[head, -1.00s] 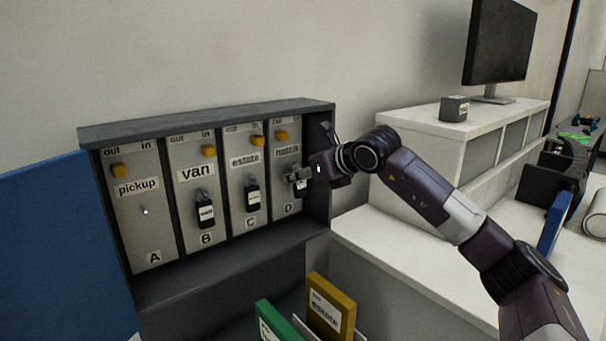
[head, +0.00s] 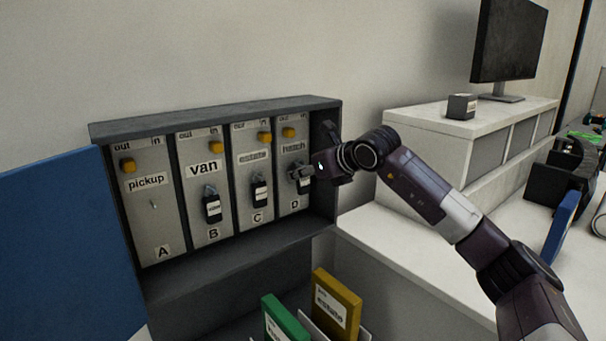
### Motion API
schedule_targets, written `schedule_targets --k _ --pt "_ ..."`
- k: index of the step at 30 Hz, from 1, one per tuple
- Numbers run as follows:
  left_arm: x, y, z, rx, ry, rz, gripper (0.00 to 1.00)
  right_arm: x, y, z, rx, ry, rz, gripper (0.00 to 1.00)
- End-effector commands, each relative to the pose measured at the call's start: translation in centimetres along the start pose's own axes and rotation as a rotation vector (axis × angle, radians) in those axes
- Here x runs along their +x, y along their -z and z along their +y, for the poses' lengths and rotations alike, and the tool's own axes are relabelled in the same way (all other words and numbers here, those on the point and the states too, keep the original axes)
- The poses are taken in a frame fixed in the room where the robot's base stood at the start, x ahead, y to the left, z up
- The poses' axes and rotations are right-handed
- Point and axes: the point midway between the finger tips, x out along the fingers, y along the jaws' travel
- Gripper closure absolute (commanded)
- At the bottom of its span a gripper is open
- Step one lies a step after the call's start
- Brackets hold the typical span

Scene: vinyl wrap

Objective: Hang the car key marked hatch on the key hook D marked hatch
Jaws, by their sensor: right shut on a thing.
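The key cabinet (head: 262,107) stands open at the wall with panels A to D. Panel D (head: 292,130) is the rightmost, and its label (head: 292,148) reads hatch, though blurred. A dark car key (head: 304,185) shows at panel D, mostly behind my right gripper. My right gripper (head: 303,174) is shut on this key, right at the hook of D. The hook itself is hidden, so I cannot tell whether the key hangs on it. My left gripper is not in view.
Keys hang on B (head: 212,206) and C (head: 259,190); hook A (head: 154,204) is bare. The blue cabinet door (head: 70,250) is open at left. Green (head: 285,320) and yellow (head: 336,305) binders stand below. A white counter (head: 400,245) lies at right.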

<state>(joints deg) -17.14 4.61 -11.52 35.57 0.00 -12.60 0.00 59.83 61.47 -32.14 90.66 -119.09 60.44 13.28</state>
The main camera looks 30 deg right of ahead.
Motion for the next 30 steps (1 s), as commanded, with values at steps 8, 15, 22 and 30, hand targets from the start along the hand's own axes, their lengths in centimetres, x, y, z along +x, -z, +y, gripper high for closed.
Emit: schedule_targets --k 8,15,22,30 --pt "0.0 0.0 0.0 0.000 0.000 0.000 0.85 0.2 0.3 0.1 0.000 -0.002 0.006 0.60" --pt "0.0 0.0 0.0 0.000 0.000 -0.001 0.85 0.2 0.2 0.1 0.000 -0.002 0.005 0.55" --pt "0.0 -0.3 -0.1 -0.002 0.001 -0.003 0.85 0.1 0.2 0.1 0.000 -0.001 0.003 0.55" --pt "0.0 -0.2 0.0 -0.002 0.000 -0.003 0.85 -2.9 0.2 -0.1 -0.003 0.002 0.003 0.55"
